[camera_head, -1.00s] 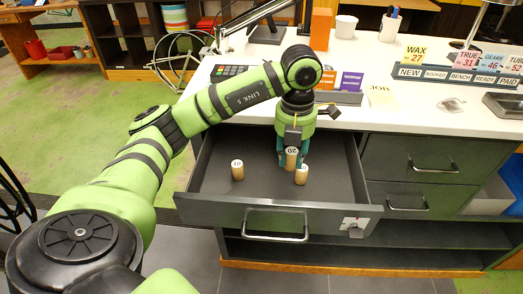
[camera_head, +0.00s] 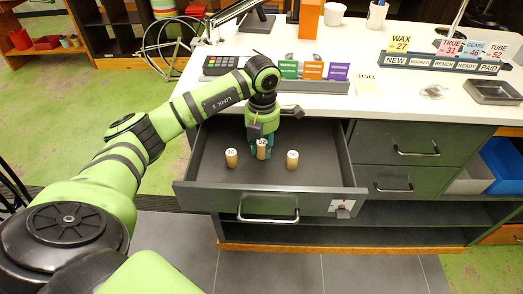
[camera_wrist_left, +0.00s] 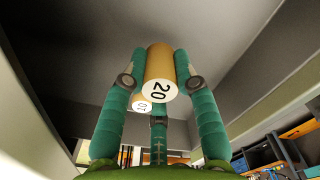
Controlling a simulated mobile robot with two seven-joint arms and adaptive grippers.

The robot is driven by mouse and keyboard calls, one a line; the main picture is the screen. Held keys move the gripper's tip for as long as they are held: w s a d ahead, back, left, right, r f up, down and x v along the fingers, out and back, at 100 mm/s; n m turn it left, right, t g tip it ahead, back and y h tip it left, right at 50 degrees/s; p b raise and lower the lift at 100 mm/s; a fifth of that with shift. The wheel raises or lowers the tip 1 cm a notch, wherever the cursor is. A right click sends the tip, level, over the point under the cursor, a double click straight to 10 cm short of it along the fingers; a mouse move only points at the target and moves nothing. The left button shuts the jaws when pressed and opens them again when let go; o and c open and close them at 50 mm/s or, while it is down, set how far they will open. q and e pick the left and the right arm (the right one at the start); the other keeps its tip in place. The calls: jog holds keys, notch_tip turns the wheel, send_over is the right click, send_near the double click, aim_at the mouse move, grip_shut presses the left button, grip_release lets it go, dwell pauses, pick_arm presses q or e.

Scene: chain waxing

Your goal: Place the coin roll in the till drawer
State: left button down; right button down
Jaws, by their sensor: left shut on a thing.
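A tan coin roll (camera_head: 263,152) marked 20 is held upright between the teal fingers of my left gripper (camera_head: 261,146), inside the open till drawer (camera_head: 250,204). In the left wrist view the same roll (camera_wrist_left: 160,65) sits between two fingers, its 20 end towards the camera. Whether its base touches the drawer floor I cannot tell. A roll marked 10 (camera_head: 231,159) stands in the drawer to the left of the gripper; another roll (camera_head: 292,161) stands to the right, its mark too small to read. My right gripper is out of view.
The white counter (camera_head: 410,112) behind the drawer carries a card terminal (camera_head: 220,66), coloured cards (camera_head: 312,70), a labelled rack (camera_head: 440,64) and a metal tray (camera_head: 493,92). Closed drawers (camera_head: 405,143) lie to the right. The drawer's front floor is clear.

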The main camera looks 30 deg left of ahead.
aim_at(261, 156)
pick_arm(q)
notch_tip(261, 156, down, 4)
jog(key=shift+a+r+p, duration=0.1)
jog(key=shift+p, duration=0.9)
jog(key=shift+f, duration=0.2)
jog(key=c, duration=1)
grip_release()
jog(key=shift+f, duration=0.1)
jog(key=shift+o, duration=0.2)
notch_tip(261, 156, up, 11)
jog(key=b, duration=0.4)
jog(key=shift+r, duration=0.65)
